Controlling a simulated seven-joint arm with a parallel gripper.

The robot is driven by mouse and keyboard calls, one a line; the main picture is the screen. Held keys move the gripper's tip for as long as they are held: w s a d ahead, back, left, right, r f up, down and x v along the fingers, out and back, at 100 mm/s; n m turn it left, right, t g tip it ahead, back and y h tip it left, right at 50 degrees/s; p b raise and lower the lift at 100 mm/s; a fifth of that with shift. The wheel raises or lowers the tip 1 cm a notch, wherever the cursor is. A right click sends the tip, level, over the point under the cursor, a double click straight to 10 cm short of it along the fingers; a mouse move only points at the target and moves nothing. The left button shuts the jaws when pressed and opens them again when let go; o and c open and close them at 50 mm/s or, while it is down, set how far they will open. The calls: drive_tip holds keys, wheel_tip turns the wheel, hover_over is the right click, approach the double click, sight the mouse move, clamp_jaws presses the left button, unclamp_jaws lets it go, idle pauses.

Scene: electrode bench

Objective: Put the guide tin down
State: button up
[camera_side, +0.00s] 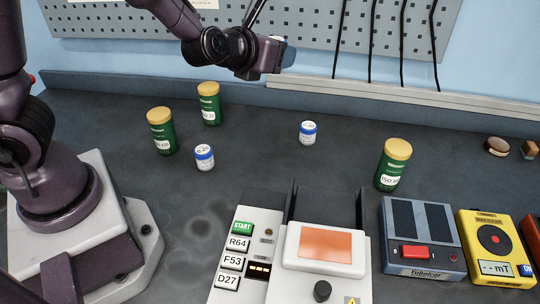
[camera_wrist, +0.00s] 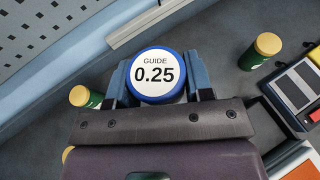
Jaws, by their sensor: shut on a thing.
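The guide tin (camera_wrist: 155,75) has a white lid marked GUIDE 0.25 with a blue rim. In the wrist view it sits between the two blue-grey fingers of my gripper (camera_wrist: 157,84), which is shut on it. In the side view my gripper (camera_side: 268,56) is high above the back of the bench, near the pegboard. There the held tin is mostly hidden; only a small pale patch shows at the gripper's end.
Two small white tins with blue lids, one left (camera_side: 204,157) and one right (camera_side: 308,132), stand on the bench (camera_side: 270,180). Green tins with yellow lids stand at left (camera_side: 161,130), back (camera_side: 209,103) and right (camera_side: 393,165). A white machine (camera_side: 320,260) and coloured boxes fill the front right.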

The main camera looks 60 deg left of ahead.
sight(276, 37)
drive_tip(key=r, duration=0.3)
drive_tip(key=shift+d, duration=0.3)
drive_tip(key=shift+a+r, duration=0.15)
drive_tip(key=shift+r, duration=0.05)
drive_tip(key=s+a+f+n+g+y, duration=0.9)
drive_tip(key=s+a+f+n+g, duration=0.15)
drive_tip(key=a+n+g, duration=0.3)
drive_tip(key=s+d+f+n+g+h, duration=0.3)
drive_tip(key=s+n+g+h, duration=0.3)
drive_tip(key=s+n+h, duration=0.4)
drive_tip(key=s+d+f+n+g+h, duration=0.3)
drive_tip(key=s+n+g+h, duration=0.4)
drive_tip(key=n, duration=0.5)
drive_tip(key=w+d+n+t+h, duration=0.6)
drive_tip(key=w+n+t+h, duration=0.35)
drive_tip(key=n+t, duration=0.65)
drive_tip(key=shift+n, duration=0.35)
drive_tip(key=w+f, duration=0.3)
drive_tip(key=w, duration=0.1)
drive_tip(key=w+f, duration=0.3)
drive_tip(key=w, duration=0.1)
drive_tip(key=w+f, duration=0.3)
drive_tip(key=w, duration=0.2)
drive_tip(key=shift+a, duration=0.4)
drive_tip(key=shift+w+f, duration=0.2)
drive_tip(key=shift+f, duration=1.6)
